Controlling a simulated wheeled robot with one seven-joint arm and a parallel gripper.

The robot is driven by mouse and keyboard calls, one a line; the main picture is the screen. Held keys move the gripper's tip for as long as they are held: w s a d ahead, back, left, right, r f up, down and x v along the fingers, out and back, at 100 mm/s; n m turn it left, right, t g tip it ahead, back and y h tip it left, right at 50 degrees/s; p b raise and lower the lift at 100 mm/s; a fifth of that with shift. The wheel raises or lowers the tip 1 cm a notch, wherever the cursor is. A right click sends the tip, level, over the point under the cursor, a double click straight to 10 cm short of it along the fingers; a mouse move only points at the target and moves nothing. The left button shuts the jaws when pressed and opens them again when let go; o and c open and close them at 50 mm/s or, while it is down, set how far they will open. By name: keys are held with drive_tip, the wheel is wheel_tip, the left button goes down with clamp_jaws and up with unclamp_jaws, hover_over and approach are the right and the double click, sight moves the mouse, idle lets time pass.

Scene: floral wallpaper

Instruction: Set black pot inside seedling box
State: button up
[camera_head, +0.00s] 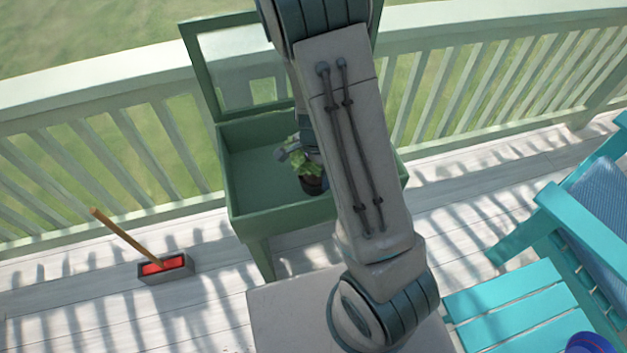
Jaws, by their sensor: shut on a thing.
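The black pot (312,184) holds a leafy green plant (305,163). It shows at the open green seedling box (235,195), inside the outline of its walls, left of my arm. I cannot tell whether the pot touches the box floor. My gripper (306,160) is at the plant and pot, shut on the potted plant; its fingertips are mostly hidden by leaves and my arm. The box stands on legs, with its framed lid (205,75) raised at the back. My arm hides the right part of the box.
A grey block with a red top and a wooden handle (165,268) stands on the deck at left. A turquoise chair (590,215) and turquoise slatted piece (515,305) are at right. A pale railing (480,65) runs behind. The box's left floor is clear.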

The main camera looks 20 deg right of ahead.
sight(314, 180)
drive_tip(key=shift+f+b, duration=0.45)
drive_tip(key=shift+f, duration=1.8)
drive_tip(key=shift+f, duration=0.2)
drive_tip(key=o, duration=1)
drive_tip(key=shift+o, duration=0.2)
drive_tip(key=shift+r, duration=0.15)
